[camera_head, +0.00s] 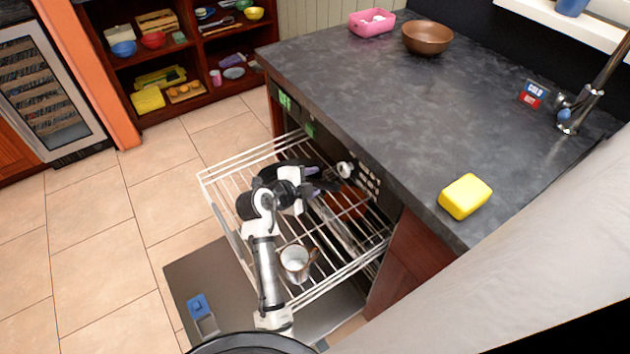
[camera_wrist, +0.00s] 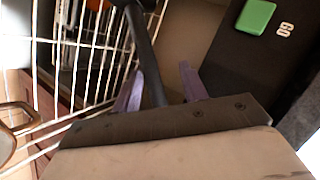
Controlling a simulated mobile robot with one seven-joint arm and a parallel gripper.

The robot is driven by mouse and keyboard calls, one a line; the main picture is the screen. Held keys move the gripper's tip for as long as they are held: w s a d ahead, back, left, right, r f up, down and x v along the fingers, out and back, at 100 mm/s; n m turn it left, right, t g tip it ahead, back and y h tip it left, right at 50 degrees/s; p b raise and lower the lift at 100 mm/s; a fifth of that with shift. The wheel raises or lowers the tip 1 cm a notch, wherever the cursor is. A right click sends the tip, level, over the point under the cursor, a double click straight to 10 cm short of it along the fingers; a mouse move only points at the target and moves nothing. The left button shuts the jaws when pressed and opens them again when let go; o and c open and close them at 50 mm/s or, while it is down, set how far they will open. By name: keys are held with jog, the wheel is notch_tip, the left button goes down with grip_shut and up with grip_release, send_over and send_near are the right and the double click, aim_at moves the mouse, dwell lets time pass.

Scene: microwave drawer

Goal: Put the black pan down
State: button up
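The black pan (camera_head: 290,163) is partly hidden by my arm in the head view, over the pulled-out wire rack (camera_head: 231,219). In the wrist view its black handle (camera_wrist: 146,50) runs down between the two purple fingers of my gripper (camera_wrist: 159,82). The handle lies close to the left finger, with a clear gap to the right finger. My gripper (camera_head: 316,180) looks open around the handle, near the rack's inner side by the cabinet. I cannot tell whether the pan rests on the wires.
A metal mug (camera_head: 296,262) stands in the rack's near part and shows in the wrist view (camera_wrist: 12,130). A lowered door (camera_head: 190,272) lies below the rack. The dark countertop (camera_head: 400,110) holds a yellow sponge (camera_head: 466,196), a brown bowl (camera_head: 427,37) and a pink box (camera_head: 371,22).

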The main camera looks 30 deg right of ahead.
jog(key=b+v, duration=0.1)
jog(key=v, duration=0.9)
jog(key=shift+a+f, duration=0.1)
jog(key=shift+a, duration=0.05)
